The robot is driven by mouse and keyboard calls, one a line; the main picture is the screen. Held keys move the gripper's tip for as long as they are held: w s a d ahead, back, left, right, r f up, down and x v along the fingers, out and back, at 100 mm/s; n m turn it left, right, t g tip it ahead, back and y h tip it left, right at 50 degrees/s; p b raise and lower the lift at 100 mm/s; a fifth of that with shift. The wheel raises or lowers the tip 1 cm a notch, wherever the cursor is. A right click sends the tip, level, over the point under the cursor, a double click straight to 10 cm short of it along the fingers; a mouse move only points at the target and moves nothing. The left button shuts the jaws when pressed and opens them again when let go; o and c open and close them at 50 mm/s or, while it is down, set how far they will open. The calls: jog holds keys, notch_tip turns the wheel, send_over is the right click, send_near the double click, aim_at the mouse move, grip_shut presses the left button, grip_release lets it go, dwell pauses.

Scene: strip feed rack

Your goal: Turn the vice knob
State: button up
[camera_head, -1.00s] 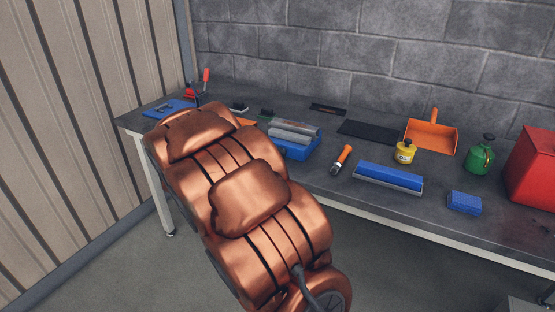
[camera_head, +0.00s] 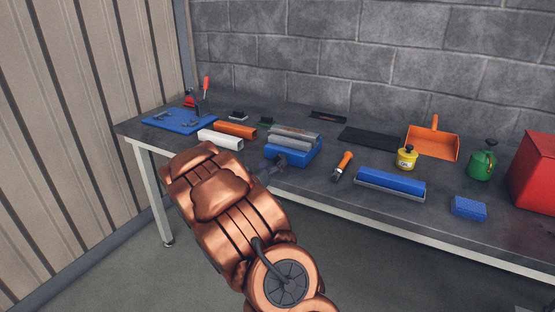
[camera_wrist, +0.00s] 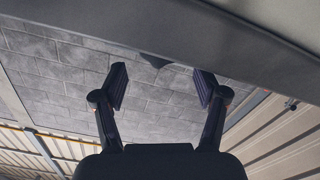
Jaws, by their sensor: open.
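The vice (camera_head: 293,152) looks to be the blue block with grey jaws near the front edge of the bench, left of the middle.
On the bench (camera_head: 318,195) an orange bar (camera_head: 235,130) and a white bar (camera_head: 220,140) lie left of the vice. An orange-handled tool (camera_head: 343,164), a blue-topped bar (camera_head: 390,184) and a yellow can (camera_head: 406,158) are to its right. A grey surface (camera_wrist: 200,32) crosses the wrist view's top.

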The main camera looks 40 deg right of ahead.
aim_at(278, 159)
jog(key=shift+x, duration=2.05)
jog(key=shift+c, duration=0.4)
jog(key=c, duration=1)
jog(key=shift+a, duration=0.15)
jog(key=shift+c, duration=0.3)
